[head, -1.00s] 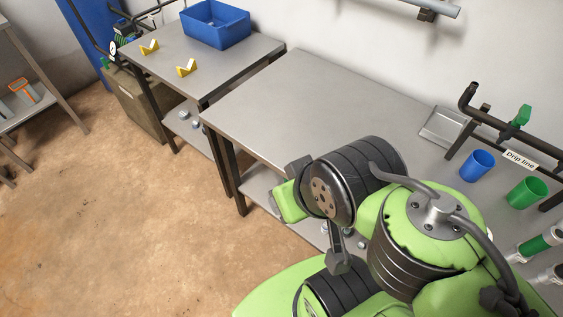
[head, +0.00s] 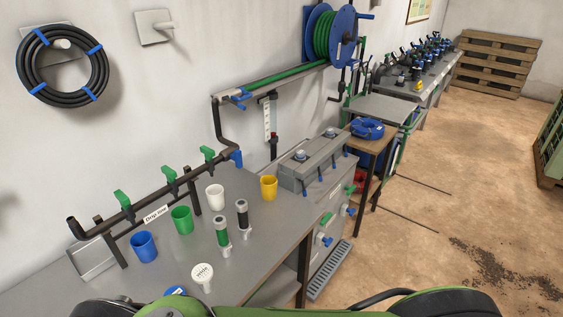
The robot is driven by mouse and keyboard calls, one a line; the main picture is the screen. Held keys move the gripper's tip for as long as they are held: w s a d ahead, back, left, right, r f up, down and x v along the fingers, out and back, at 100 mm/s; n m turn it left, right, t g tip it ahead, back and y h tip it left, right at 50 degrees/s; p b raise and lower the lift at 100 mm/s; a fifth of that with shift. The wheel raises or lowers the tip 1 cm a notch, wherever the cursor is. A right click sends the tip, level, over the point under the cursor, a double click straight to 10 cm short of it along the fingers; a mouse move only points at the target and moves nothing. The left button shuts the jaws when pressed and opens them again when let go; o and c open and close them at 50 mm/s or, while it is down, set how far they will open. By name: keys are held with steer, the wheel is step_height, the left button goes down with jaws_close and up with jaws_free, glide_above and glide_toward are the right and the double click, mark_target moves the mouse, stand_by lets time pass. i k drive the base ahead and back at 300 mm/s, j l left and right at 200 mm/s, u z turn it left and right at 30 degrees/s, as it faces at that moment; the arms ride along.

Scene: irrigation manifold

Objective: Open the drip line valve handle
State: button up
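A dark pipe manifold (head: 146,192) runs along the wall at the back of the grey bench in the head view. It carries three green valve handles: a near-left one (head: 122,199), a middle one (head: 169,174) and a far-right one (head: 207,154). A white "Drip line" label (head: 156,214) sits just below the pipe, between the near-left and middle handles in the picture. I cannot tell from the handles whether any valve is open. My gripper is out of view; only green and black parts of my body show along the bottom edge.
A grey box unit (head: 313,166) adjoins on the right. Open floor (head: 450,190) lies further right.

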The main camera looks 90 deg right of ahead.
mark_target(237, 157)
steer(key=z, duration=2.7)
steer(key=i+l+u, duration=0.15)
steer(key=u, duration=0.25)
steer(key=i+l+u, duration=0.1)
steer(key=l+u, duration=0.3)
steer(key=i+l+u, duration=0.1)
steer(key=l+u, duration=0.55)
steer(key=u, duration=0.2)
steer(key=l+u, duration=0.4)
